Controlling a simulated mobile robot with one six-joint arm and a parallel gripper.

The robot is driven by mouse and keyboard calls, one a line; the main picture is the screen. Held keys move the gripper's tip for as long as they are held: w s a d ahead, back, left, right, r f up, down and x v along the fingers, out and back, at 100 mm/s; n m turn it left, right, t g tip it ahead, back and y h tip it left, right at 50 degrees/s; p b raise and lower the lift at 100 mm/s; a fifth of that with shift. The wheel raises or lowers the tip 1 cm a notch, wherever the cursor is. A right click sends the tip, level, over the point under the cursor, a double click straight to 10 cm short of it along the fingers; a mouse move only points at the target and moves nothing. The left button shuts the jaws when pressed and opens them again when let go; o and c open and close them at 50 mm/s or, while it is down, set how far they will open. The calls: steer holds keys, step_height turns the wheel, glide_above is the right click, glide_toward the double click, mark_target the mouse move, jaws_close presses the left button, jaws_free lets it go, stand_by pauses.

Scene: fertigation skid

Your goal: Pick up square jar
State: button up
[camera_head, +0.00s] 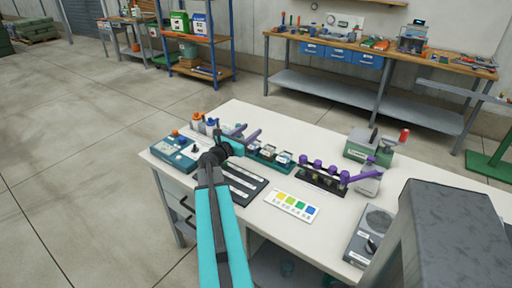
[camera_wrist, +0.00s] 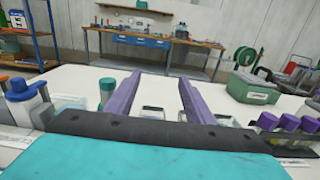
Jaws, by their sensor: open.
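Small square-looking glass jars with pale tops stand in a teal rack on the white bench. In the wrist view a square clear jar (camera_wrist: 152,112) shows low between the two purple fingers of my gripper (camera_wrist: 160,77), and another jar (camera_wrist: 225,120) shows right of the right finger. The fingers are apart with nothing held between them. They reach out above the jars, and the wrist hides the jars' lower parts. I cannot tell which jar the task means.
A teal-capped vial (camera_wrist: 107,90) stands left of the fingers. Blue- and orange-capped bottles (camera_head: 197,121) stand at the left. Purple-capped tubes (camera_head: 318,168) in a rack and a green device (camera_head: 368,147) are at the right. A colour card (camera_head: 292,204) lies in front.

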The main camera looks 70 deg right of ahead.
mark_target(251, 145)
step_height(251, 145, down, 8)
steer(key=shift+f+p, duration=0.1)
steer(key=shift+p, duration=0.35)
steer(key=shift+d+r, duration=0.2)
steer(key=shift+d, duration=0.3)
steer(key=shift+p+x, duration=0.3)
steer(key=shift+x, duration=0.45)
steer(key=shift+s, duration=0.1)
steer(key=shift+p+x, duration=0.65)
steer(key=shift+x, duration=1.85)
steer(key=c, duration=0.8)
